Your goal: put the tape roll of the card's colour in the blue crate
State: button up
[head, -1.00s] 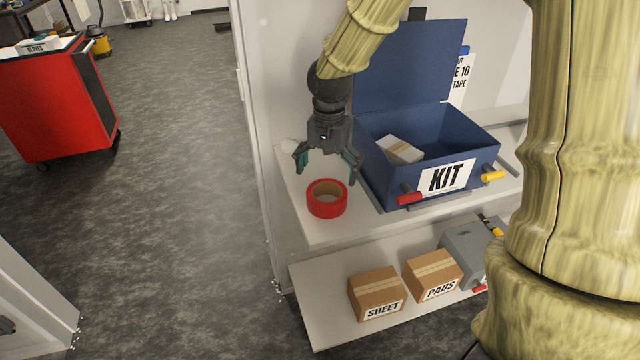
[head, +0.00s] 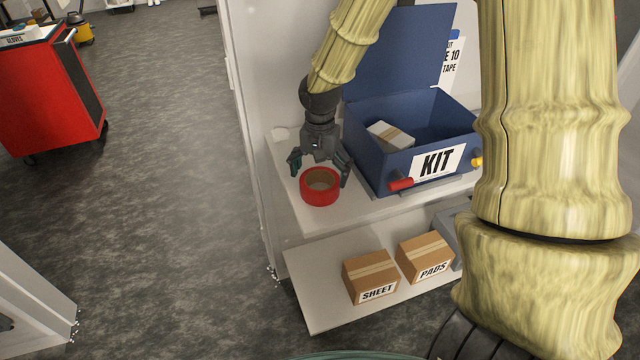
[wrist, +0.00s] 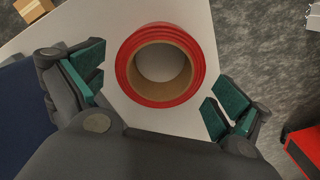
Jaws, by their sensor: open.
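A red tape roll (head: 320,187) lies flat on the upper shelf, left of the blue crate (head: 428,185), which is labelled KIT. The crate's lid stands raised, and a small light box with a tan stripe (head: 390,136) lies inside. My gripper (head: 318,170) is open above the roll, with its fingers spread to either side. In the wrist view the red roll (wrist: 160,65) shows ahead of the gap between the green-padded fingers (wrist: 158,97), untouched as far as I can see. A card behind the crate (head: 453,65) is partly hidden; its text includes "TAPE", and a blue patch shows at its top.
Cardboard boxes labelled SHEET (head: 371,276) and PADS (head: 424,258) sit on the lower shelf (head: 318,296). A red cart (head: 45,95) stands on the open floor at left.

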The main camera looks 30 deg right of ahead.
jog(key=shift+w+d+f+p, duration=0.1)
jog(key=shift+f+p, duration=0.35)
jog(key=shift+f, duration=1.45)
jog(key=c, duration=0.9)
jog(key=shift+r, duration=0.1)
